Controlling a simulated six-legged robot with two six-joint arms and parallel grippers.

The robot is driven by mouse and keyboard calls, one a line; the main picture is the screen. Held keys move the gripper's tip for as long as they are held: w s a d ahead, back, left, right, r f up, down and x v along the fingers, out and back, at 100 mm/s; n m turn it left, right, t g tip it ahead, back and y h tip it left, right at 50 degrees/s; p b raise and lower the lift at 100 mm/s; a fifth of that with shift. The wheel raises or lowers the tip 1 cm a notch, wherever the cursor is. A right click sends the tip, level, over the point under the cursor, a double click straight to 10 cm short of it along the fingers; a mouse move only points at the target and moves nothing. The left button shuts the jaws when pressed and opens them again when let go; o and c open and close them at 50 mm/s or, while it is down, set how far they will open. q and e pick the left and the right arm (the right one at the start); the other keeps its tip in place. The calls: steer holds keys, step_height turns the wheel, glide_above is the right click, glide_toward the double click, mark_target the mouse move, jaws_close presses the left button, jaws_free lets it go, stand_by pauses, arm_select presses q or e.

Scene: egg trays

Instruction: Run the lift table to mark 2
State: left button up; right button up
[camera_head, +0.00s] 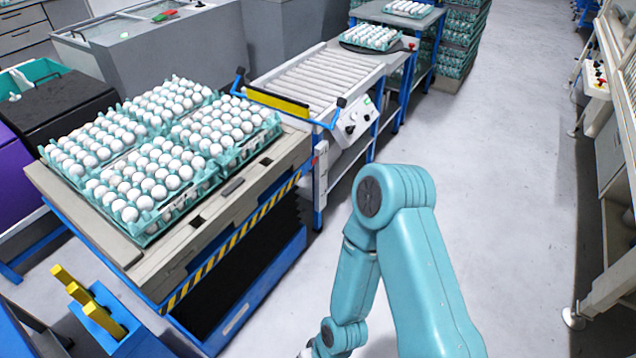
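The lift table (292,172) stands at the left, with a beige top, a yellow-and-black striped edge and a dark bellows above a blue base (262,290). Several teal trays (150,238) full of white eggs sit on its top. Its top looks close to the height of the roller conveyor behind it. No numbered mark is readable. A blue box with yellow levers (82,293) is at the lower left; I cannot tell what it works. A teal arm of mine bends down in the lower middle, its end running off the bottom edge. Neither gripper is in view.
The roller conveyor (318,80) has a yellow stop bar (278,104) and a white panel with knobs (355,120). A further egg tray (370,37) lies at its far end. Stacked trays (460,45) stand behind. The grey floor (510,170) is clear to the right, before a bench.

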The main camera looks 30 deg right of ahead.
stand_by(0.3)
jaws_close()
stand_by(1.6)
